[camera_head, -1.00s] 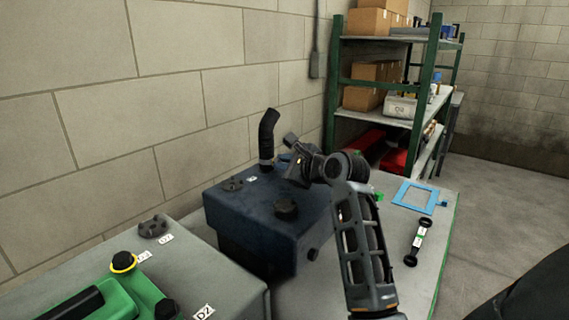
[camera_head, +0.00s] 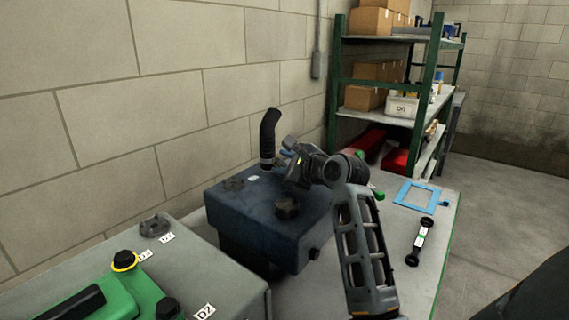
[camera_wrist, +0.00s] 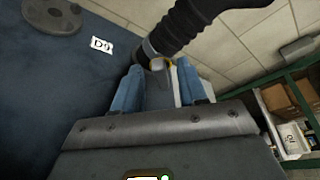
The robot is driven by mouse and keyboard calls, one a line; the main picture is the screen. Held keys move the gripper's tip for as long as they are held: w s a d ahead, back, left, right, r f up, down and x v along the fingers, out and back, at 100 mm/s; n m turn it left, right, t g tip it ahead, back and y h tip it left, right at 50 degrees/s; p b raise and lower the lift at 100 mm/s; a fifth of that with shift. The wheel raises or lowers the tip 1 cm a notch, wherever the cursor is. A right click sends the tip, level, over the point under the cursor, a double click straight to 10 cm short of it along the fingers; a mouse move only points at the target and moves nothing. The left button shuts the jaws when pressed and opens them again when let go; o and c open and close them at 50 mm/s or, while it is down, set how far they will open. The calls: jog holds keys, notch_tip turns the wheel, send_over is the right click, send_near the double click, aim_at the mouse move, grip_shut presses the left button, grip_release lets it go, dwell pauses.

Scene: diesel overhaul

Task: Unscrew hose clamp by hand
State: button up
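A black curved hose (camera_head: 269,137) stands upright at the back of a dark blue block (camera_head: 262,220). In the wrist view the hose (camera_wrist: 190,22) ends in a metal hose clamp (camera_wrist: 149,50), with a small grey tab below it. My gripper (camera_head: 281,156) is at the hose's base, to its right in the head view. In the wrist view, the blue fingers of my gripper (camera_wrist: 160,80) are apart, on either side of the tab, with gaps visible. Whether either finger touches the clamp is not clear. The hose's lower end is partly hidden in the head view.
The label (camera_wrist: 101,45) and a round cap (camera_wrist: 50,18) lie left of the hose on the block. A grey bench with a green part (camera_head: 145,290) is at front left. A blue frame (camera_head: 418,196) lies on the right table. The wall is close behind.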

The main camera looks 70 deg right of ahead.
jog(key=shift+s, duration=0.15)
jog(key=b+v, duration=0.1)
jog(key=v, duration=0.6)
jog(key=shift+s+a+r, duration=0.1)
jog(key=shift+s+a, duration=0.1)
jog(key=shift+a, duration=0.05)
jog(key=shift+c, duration=0.2)
